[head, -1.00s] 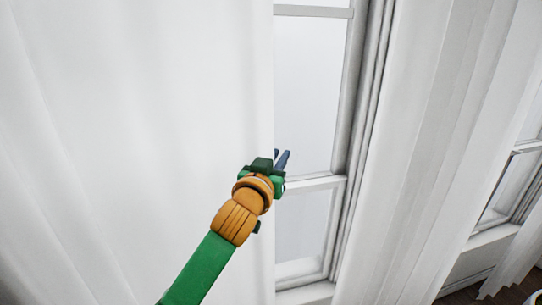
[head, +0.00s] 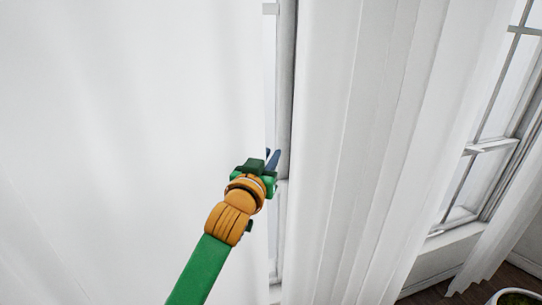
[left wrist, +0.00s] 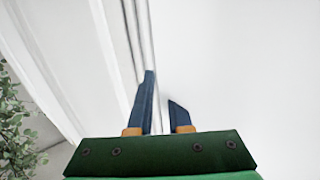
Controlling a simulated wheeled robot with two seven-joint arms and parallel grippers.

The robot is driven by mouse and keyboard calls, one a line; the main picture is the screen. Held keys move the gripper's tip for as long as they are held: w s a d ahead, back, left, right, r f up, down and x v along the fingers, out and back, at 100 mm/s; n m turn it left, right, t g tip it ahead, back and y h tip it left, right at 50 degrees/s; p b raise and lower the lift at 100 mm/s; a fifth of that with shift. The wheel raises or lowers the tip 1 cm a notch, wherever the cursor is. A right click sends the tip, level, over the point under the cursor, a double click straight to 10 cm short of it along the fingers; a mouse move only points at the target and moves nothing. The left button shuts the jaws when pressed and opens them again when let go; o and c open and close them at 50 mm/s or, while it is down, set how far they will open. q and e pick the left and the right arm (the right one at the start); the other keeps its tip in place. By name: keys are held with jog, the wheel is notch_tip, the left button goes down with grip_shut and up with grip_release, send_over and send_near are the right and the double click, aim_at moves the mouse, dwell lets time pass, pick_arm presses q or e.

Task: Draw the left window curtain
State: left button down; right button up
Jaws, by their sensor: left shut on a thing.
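The left white curtain panel (head: 120,130) fills the left half of the head view and also the right side of the left wrist view (left wrist: 240,70). My left gripper (head: 271,158) is at its inner edge, shut on the curtain. In the left wrist view its two blue fingers (left wrist: 160,102) are a little apart at that edge, the right finger's tip partly hidden. A second white curtain panel (head: 345,150) hangs to the right. Only a narrow strip of the window (head: 285,80) shows between the panels. My right gripper is not seen.
Another window (head: 490,150) with a white sill and a further curtain (head: 505,235) is at the right. A potted plant (head: 515,299) stands at the lower right corner. Green leaves (left wrist: 15,130) show at the left of the wrist view.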

pick_arm(q)
jog(key=shift+r, duration=0.2)
jog(key=c, duration=0.9)
grip_release()
jog(key=shift+d, duration=0.1)
jog(key=shift+c, duration=0.2)
jog(key=shift+o, duration=0.5)
jog(key=shift+w+d+f, duration=0.15)
jog(key=shift+d+f, duration=0.05)
jog(key=shift+d, duration=0.05)
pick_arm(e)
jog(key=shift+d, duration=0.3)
pick_arm(q)
jog(key=shift+a, duration=0.1)
jog(key=b+v, duration=0.2)
jog(key=v, duration=0.5)
jog(key=shift+b, duration=0.35)
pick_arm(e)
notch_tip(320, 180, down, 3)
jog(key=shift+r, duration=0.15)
